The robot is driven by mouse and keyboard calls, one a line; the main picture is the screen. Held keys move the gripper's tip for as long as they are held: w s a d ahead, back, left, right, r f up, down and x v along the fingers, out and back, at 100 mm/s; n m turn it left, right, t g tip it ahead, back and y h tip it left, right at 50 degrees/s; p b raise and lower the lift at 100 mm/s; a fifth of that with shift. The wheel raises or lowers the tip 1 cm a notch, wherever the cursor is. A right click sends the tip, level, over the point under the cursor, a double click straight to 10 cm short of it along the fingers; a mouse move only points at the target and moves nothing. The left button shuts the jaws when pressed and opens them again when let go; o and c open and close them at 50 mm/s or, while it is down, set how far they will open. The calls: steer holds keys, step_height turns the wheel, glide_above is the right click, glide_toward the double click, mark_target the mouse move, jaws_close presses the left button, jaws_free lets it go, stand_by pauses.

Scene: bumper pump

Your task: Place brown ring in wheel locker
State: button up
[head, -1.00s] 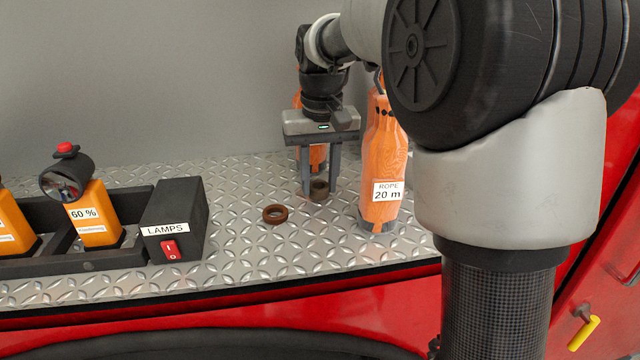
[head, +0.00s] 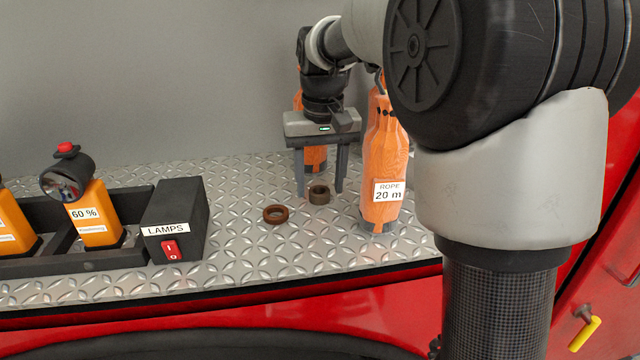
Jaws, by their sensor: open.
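Two small rings lie flat on the metal tread plate. One ring is reddish brown (head: 275,214). The other, a taller, duller grey-brown ring (head: 319,195), lies to its right and slightly farther back. I cannot tell for certain which is the task's brown ring. My gripper (head: 319,192) points down with its fingers apart, one on each side of the grey-brown ring, and appears clear of it. The reddish-brown ring is outside the fingers, to their left. I cannot make out a wheel locker in this view.
An orange rope bag (head: 384,165) stands close to the right of my gripper, with more orange bags behind. A black LAMPS box (head: 174,220) and a lamp (head: 85,205) in a black rack stand at left. The tread plate (head: 240,255) is clear in front of the rings.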

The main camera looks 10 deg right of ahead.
steer(key=r, duration=0.6)
steer(key=shift+s+r, duration=0.4)
